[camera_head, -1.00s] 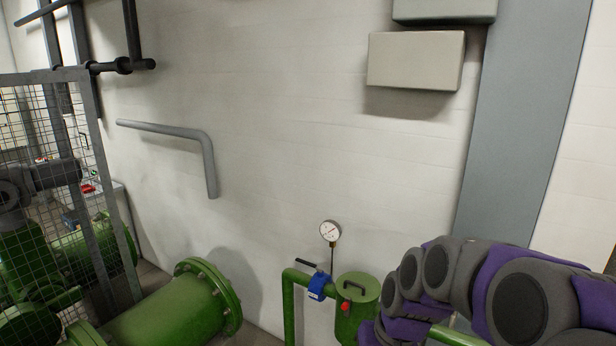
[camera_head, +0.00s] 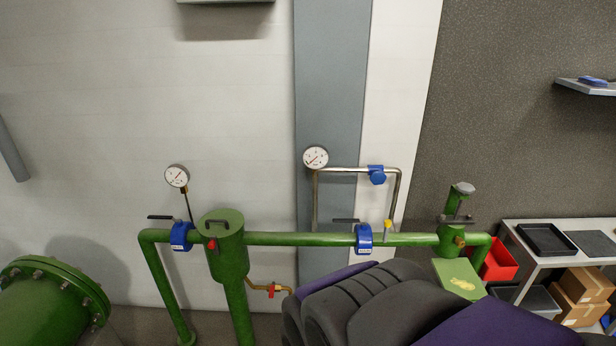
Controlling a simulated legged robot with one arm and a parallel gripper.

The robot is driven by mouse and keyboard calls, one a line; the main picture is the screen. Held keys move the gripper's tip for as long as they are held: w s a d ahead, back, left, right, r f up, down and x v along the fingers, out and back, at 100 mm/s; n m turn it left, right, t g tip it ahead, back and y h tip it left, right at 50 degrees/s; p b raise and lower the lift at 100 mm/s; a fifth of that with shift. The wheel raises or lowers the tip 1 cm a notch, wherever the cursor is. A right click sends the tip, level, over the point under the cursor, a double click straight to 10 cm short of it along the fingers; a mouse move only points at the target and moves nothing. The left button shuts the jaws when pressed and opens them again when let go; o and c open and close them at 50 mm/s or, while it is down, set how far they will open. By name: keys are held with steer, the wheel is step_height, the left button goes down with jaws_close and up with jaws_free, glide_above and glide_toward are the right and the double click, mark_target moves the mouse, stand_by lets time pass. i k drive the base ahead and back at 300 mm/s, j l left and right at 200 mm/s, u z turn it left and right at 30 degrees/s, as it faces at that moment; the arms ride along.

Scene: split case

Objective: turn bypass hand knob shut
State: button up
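A thin silver bypass pipe (camera_head: 345,169) loops above the green main pipe (camera_head: 290,239). A blue round hand knob (camera_head: 377,178) sits on the top run of this loop, near its right corner. Whether the knob is open or shut cannot be told from here. My arm, grey and purple, fills the lower right of the view, below and apart from the knob. My gripper is not in view.
Blue lever valves (camera_head: 181,237) and (camera_head: 363,238) sit on the green line, beside a green strainer pot (camera_head: 222,250). Pressure gauges (camera_head: 177,176) and (camera_head: 316,157) stand above. A shelf table (camera_head: 562,262) with trays, a red bin (camera_head: 499,262) and boxes stands right.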

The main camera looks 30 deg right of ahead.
mark_target(377, 178)
steer(key=z, duration=1.35)
